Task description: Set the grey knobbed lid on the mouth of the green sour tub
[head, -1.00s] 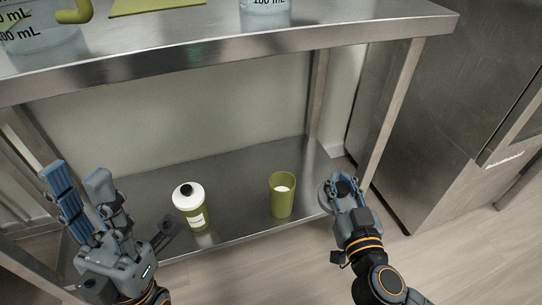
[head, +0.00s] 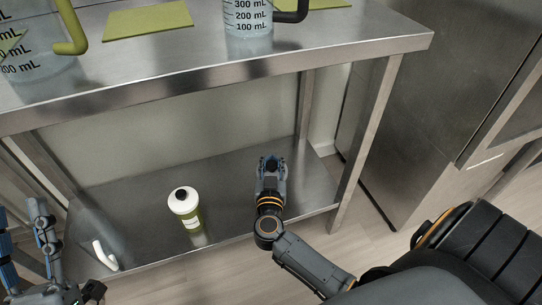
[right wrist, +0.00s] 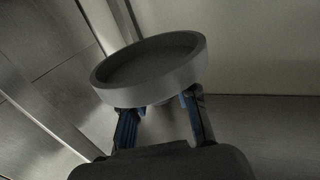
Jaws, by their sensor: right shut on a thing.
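My right gripper (head: 271,163) is over the right part of the lower steel shelf. In the right wrist view the same gripper (right wrist: 160,112) is shut on the grey lid (right wrist: 150,70), a round disc with a raised rim, seen tilted. Its knob is hidden there, and I cannot pick the lid out in the head view. The green sour tub is hidden in the head view behind my right gripper and arm, so I cannot tell whether the lid touches it. My left gripper (head: 22,230) is open and empty at the lower left edge.
A green bottle with a white top and dark cap (head: 185,207) stands left of my right gripper on the lower shelf (head: 140,215). A white curved thing (head: 105,255) lies at the front left. Measuring jugs (head: 248,20) stand on the upper tabletop (head: 170,60) overhead.

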